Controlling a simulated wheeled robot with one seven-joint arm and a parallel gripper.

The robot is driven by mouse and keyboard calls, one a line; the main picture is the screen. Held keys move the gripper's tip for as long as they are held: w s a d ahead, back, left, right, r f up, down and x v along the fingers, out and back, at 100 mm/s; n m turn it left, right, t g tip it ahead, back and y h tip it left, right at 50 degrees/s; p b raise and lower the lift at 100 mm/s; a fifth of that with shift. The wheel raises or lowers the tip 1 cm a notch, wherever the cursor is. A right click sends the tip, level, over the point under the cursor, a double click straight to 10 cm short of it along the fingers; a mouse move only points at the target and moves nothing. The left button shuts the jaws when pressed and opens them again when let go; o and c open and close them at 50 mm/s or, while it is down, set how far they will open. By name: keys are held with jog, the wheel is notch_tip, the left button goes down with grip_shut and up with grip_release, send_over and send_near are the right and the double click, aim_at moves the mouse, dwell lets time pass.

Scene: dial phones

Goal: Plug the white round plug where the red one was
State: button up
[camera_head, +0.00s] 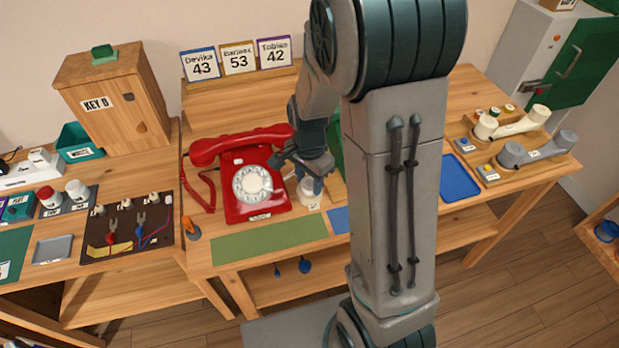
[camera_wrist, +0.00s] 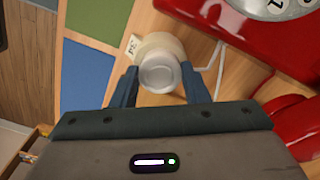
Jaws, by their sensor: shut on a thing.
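My gripper (camera_head: 312,187) is beside the right side of the red dial phone (camera_head: 252,180), pointing down. In the wrist view, my gripper's two fingers (camera_wrist: 160,88) close around a white round plug (camera_wrist: 159,68), which shows its pale round end. A white base with a small label (camera_head: 313,205) is just below my gripper. A white cord (camera_wrist: 214,57) runs between this spot and the phone. I cannot tell whether the plug is seated in the base.
A green mat (camera_head: 265,240) lies in front of the phone, with a blue mat (camera_head: 340,221) to its right. White and grey handsets (camera_head: 516,124) rest at the right. The wooden KEY box (camera_head: 112,98) stands back left.

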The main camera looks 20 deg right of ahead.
jog(key=o, duration=1)
jog(key=shift+c, duration=0.2)
jog(key=shift+r, duration=0.1)
notch_tip(320, 180, up, 14)
jog(key=shift+p, duration=0.45)
jog(key=shift+f, duration=0.2)
jog(key=s+r+n+t, duration=0.2)
jog(key=s+r+n, duration=0.1)
jog(key=s+n, duration=0.8)
jog(key=s, duration=0.2)
jog(key=shift+s+r+n+t+p, duration=0.15)
jog(key=shift+s+n+t+p, duration=0.2)
jog(key=shift+n+t+p, duration=0.05)
